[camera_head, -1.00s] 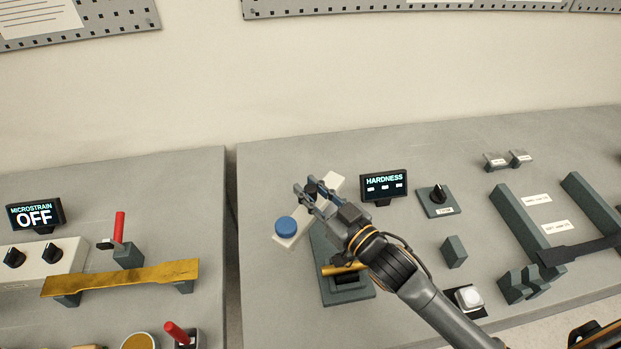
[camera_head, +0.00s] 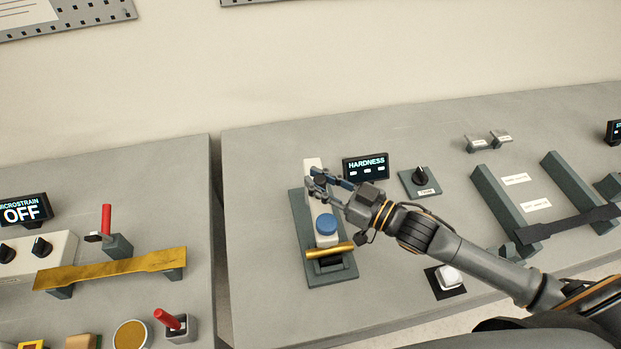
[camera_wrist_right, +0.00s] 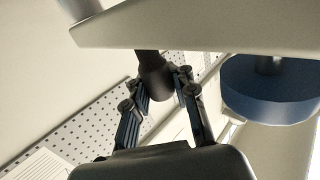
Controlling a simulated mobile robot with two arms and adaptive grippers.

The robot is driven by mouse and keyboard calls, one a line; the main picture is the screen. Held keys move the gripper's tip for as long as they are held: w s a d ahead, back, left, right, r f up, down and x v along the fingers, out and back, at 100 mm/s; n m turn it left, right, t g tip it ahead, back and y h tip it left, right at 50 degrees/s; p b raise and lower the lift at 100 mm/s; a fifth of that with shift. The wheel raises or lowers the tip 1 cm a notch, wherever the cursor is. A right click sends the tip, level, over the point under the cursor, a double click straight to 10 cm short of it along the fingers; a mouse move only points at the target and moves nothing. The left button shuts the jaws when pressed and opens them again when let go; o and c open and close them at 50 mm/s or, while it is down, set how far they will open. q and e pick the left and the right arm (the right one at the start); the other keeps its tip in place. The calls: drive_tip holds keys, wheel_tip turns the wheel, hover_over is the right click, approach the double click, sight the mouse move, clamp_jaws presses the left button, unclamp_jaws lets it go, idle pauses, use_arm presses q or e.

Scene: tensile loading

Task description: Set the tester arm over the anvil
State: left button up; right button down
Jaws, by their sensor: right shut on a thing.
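The white tester arm (camera_head: 319,208) lies lengthwise over its grey base plate (camera_head: 298,218) in the head view. Its round blue cap (camera_head: 326,224) is at the near end, just behind a gold bar (camera_head: 330,250) that lies across the dark anvil block (camera_head: 330,265). My right gripper (camera_head: 318,182) is shut on the tester arm near its far half. In the right wrist view, the fingers (camera_wrist_right: 163,85) close around a dark post (camera_wrist_right: 151,68) against the white arm (camera_wrist_right: 200,26), with the blue cap (camera_wrist_right: 270,90) to the right. My left gripper is out of view.
The HARDNESS display (camera_head: 366,168) stands close behind my right wrist, with a dark knob box (camera_head: 420,181) to its right. A white button (camera_head: 448,278) sits below my forearm. The bench left of the base plate is clear up to a gap between benches.

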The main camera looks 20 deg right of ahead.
drive_tip(key=shift+s+d+f, duration=0.1)
drive_tip(key=shift+d+f, duration=0.05)
drive_tip(key=shift+d, duration=0.2)
idle(0.5)
drive_tip(key=c, duration=1.5)
unclamp_jaws()
drive_tip(key=shift+f, duration=0.1)
drive_tip(key=o, duration=0.4)
drive_tip(key=shift+d, duration=0.15)
drive_tip(key=shift+s+d+r, duration=0.15)
drive_tip(key=shift+s+r, duration=0.05)
drive_tip(key=shift+r, duration=0.05)
drive_tip(key=shift+f, duration=0.1)
drive_tip(key=v, duration=1.2)
drive_tip(key=shift+d, duration=0.1)
